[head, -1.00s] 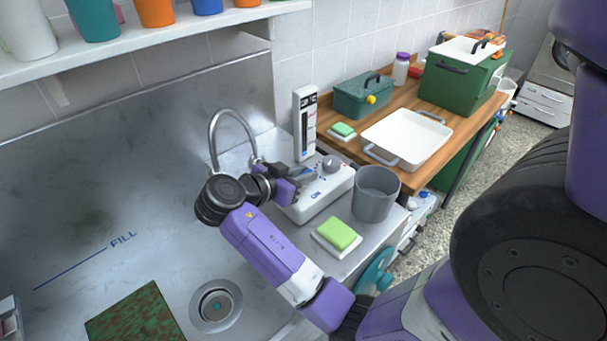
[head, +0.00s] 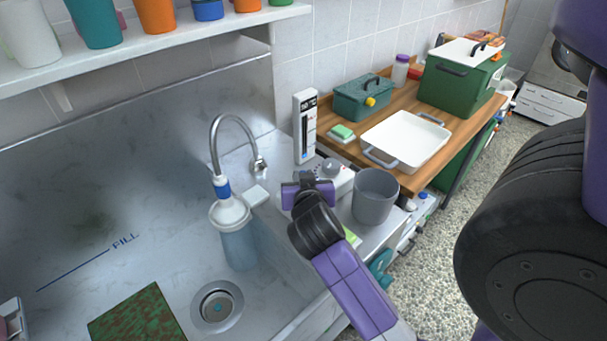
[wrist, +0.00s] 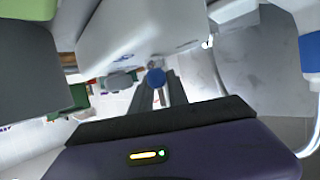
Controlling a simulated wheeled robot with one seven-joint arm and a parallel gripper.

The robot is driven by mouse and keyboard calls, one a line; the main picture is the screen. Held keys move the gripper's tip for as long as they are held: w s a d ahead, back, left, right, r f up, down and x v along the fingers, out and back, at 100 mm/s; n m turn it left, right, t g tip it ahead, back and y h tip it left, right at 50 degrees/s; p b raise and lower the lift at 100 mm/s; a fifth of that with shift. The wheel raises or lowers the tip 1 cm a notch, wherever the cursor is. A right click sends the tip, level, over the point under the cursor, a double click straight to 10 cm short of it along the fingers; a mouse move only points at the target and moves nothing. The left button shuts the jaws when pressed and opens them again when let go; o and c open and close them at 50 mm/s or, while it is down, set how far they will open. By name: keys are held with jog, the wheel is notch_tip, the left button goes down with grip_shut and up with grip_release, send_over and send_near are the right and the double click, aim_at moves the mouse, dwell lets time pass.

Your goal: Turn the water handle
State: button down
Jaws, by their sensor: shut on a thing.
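A white control box (head: 343,180) with a round grey knob (head: 329,167) stands on the counter right of the sink. My gripper (head: 308,178) is at the box's left part, covering much of it. In the wrist view, my narrow fingers (wrist: 157,95) are close together at a round blue end (wrist: 155,77), apparently the water handle, below the white box (wrist: 150,30). The fingers look shut on it; the grip itself is mostly hidden. The curved metal faucet (head: 235,118) rises from a white body with a blue collar (head: 222,187). No water shows at its nozzle (head: 260,168).
A grey bucket (head: 375,197) stands close right of the box. A white gauge (head: 304,128) stands behind it. The wooden table behind holds a white tray (head: 405,140) and green boxes (head: 363,98). The sink drain (head: 217,308) is at lower left.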

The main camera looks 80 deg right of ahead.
jog(key=shift+n+t+p, duration=0.4)
jog(key=shift+n+t, duration=0.2)
jog(key=shift+t, duration=0.1)
jog(key=shift+y, duration=0.4)
jog(key=c, duration=1.3)
grip_release()
jog(key=shift+v, duration=3.9)
jog(key=shift+s+f, duration=0.1)
